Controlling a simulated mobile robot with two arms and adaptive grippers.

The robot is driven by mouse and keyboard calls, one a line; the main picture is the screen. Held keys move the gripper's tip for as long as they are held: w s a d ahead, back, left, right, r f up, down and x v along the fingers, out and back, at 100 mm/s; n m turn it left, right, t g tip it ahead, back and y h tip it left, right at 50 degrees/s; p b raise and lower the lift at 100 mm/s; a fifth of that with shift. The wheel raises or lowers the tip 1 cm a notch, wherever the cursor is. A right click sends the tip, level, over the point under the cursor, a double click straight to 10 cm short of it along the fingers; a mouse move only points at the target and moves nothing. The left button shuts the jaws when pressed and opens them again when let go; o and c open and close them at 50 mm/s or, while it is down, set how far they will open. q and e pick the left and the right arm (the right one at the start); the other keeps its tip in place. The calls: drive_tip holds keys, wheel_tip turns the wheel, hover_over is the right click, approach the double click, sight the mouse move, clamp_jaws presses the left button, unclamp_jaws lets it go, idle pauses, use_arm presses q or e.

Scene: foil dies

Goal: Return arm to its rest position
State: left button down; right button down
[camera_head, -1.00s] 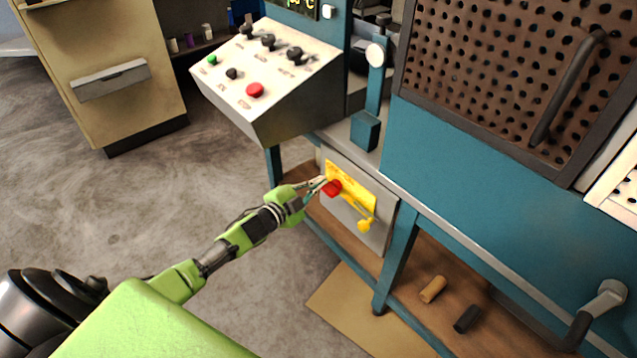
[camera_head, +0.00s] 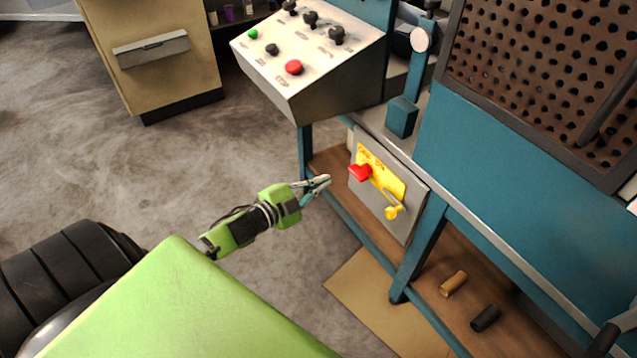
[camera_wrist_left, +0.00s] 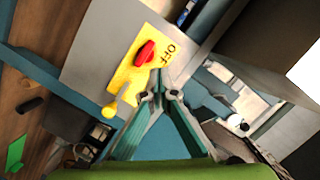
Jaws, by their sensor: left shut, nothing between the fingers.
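My left gripper (camera_head: 324,183) is shut and empty. It is in the middle of the head view, to the left of a grey switch box (camera_head: 416,212) and apart from it. The box has a yellow plate (camera_head: 383,172) with a red knob (camera_head: 360,173) and a yellow lever (camera_head: 393,210). In the left wrist view the closed fingertips (camera_wrist_left: 159,96) show in front of the box, with the red knob (camera_wrist_left: 145,53) and the word "OFF" above them. My right gripper is in neither view.
A sloped control panel (camera_head: 310,42) with buttons and knobs is above the box. Blue machine legs (camera_head: 418,245) and a wooden shelf (camera_head: 440,305) with two small cylinders are at the right. A beige cabinet (camera_head: 160,85) stands at the back left. Grey floor is open at left.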

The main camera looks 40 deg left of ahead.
use_arm(q)
drive_tip(key=shift+s+a+r, duration=0.1)
drive_tip(key=shift+s, duration=0.35)
idle(0.3)
